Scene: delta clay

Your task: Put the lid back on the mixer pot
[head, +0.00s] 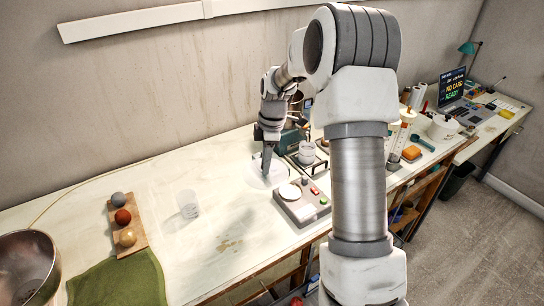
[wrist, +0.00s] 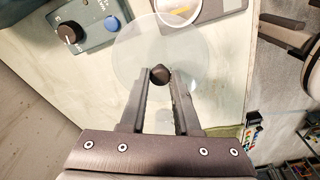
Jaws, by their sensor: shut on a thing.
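My gripper (wrist: 160,95) is shut on the black knob (wrist: 160,73) of a clear round lid (wrist: 130,62). In the head view my gripper (head: 267,165) points down, with the see-through lid (head: 264,181) at its fingertips, over the bench left of the grey scale. The lid's gap to the bench is hard to judge. A teal machine (head: 291,140), likely the mixer, stands behind, partly hidden by my arm. A small clear pot (head: 307,153) with pale contents stands beside it, its top seeming uncovered.
The grey scale (head: 305,211) with a white dish (head: 290,191) is close to the lid's right. A clear cup (head: 188,204), a wooden board (head: 127,229) with balls, a green cloth (head: 120,280) and a metal bowl (head: 28,266) are left. Bare bench lies between.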

